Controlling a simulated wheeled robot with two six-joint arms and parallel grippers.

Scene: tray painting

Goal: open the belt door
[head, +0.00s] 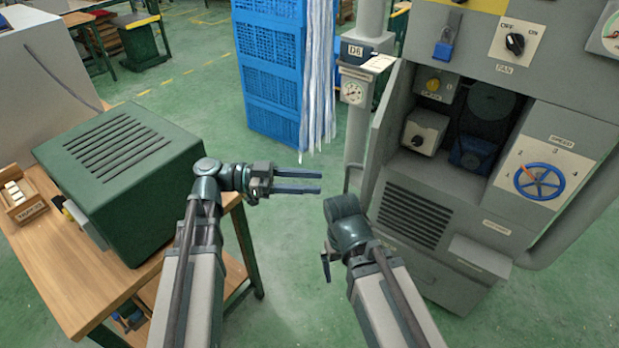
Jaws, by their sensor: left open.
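The grey machine (555,90) stands at the right. Its front compartment is open, showing a dark round wheel (491,101) and a blue motor-like part (472,152). A narrow grey panel (385,128), seen nearly edge-on, stands out at the compartment's left side and looks like the belt door swung open; its label and handle cannot be made out. My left gripper (297,181) is open and empty, pointing right, apart from the panel and left of it. My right gripper (327,264) is mostly hidden by its own wrist, in front of the machine's lower left.
A blue control wheel (539,182) and a fan switch (515,43) are on the machine. A post with a gauge (353,92) stands beside the panel. A green vented box (125,165) sits on the wooden table (65,285) at left. Green floor (290,290) is clear between.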

